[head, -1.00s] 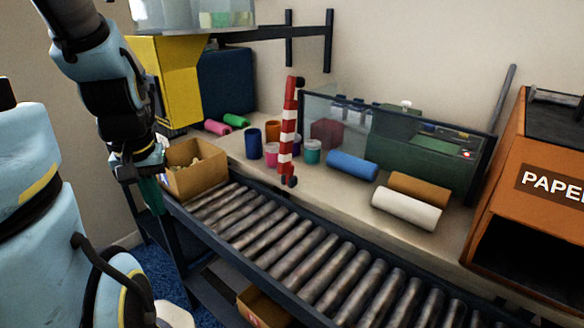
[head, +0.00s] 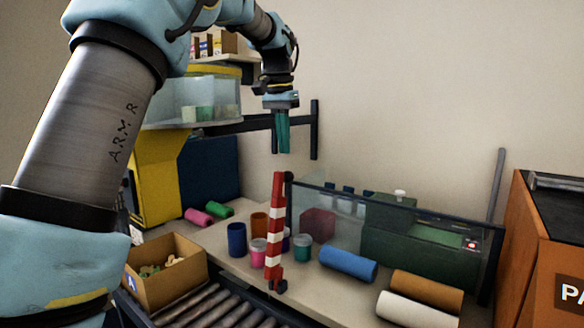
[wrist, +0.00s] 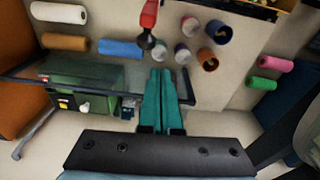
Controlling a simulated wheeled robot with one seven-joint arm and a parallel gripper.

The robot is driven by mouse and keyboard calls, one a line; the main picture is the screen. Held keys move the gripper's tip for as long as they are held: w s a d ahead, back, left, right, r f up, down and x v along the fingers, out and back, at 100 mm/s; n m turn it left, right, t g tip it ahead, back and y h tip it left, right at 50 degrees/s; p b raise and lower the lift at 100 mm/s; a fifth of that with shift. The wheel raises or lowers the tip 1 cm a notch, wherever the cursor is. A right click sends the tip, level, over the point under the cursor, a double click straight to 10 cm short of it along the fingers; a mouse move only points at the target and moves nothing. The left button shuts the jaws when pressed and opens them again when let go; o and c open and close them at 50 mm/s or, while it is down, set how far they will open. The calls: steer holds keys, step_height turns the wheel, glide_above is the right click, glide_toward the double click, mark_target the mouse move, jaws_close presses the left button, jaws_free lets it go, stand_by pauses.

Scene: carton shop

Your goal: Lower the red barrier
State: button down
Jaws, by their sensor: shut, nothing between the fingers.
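The red and white striped barrier (head: 275,235) stands upright in the head view, at the edge of the bench above the rollers. Its lower end meets a dark pivot (head: 278,285). My gripper (head: 283,150) has green fingers, is shut and empty, and points down. It hangs above the top of the barrier, apart from it. The fingers also show in the wrist view (wrist: 160,75).
A clear panel (head: 400,210) and a green machine (head: 420,245) stand to the right. Paint pots (head: 237,240) and rolls (head: 348,264) lie around the barrier. A carton (head: 165,285) sits at the left of the roller conveyor (head: 225,312). A dark rack (head: 315,130) is behind my gripper.

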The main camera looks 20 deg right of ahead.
steer(key=s+d+r+m, duration=0.1)
steer(key=d+r, duration=0.1)
steer(key=d, duration=0.2)
step_height(320, 180, down, 10)
steer(key=d+r, duration=0.1)
steer(key=a, duration=0.1)
steer(key=s+a+p, duration=0.1)
steer(key=a, duration=0.1)
steer(key=shift+s+a+r+p, duration=0.25)
steer(key=shift+r+p, duration=0.05)
steer(key=shift+r, duration=0.05)
